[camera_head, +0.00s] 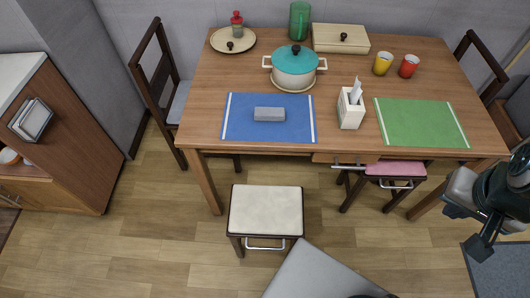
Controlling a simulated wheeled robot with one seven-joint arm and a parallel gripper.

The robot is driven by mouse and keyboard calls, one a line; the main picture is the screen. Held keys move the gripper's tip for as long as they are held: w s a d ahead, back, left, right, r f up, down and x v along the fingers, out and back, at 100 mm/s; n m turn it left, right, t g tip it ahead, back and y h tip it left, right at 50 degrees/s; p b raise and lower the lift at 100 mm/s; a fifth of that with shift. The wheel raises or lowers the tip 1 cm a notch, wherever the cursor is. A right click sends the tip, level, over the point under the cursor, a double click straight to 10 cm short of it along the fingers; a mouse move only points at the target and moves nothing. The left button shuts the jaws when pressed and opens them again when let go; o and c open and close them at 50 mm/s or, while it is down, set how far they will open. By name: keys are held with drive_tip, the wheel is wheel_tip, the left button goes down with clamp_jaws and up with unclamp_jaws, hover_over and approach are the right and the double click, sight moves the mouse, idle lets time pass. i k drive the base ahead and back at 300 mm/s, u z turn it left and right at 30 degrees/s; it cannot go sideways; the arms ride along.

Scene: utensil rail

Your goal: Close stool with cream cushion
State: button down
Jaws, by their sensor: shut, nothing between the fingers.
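The stool with the cream cushion (265,210) stands on the wooden floor in front of the table (205,105), left of the middle. It is upright, with dark legs and a metal bar handle (265,247) on its near side. Its cushion is clear of the table's front edge, with a strip of floor showing between. My gripper (468,230) is at the far right, in front of the table's right end. It is shut and empty, well apart from the stool.
A stool with a pink cushion (397,168) sits partly under the table, right of the cream one. Dark chairs stand at the table's left (155,80) and right ends. A wooden cabinet (72,135) stands at left. Floor between cabinet and cream stool is clear.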

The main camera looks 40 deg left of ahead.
sight(256, 211)
drive_tip(key=u, duration=0.3)
drive_tip(key=k, duration=1.1)
drive_tip(key=u, duration=1.4)
drive_tip(key=i, duration=0.5)
drive_tip(key=z, duration=0.1)
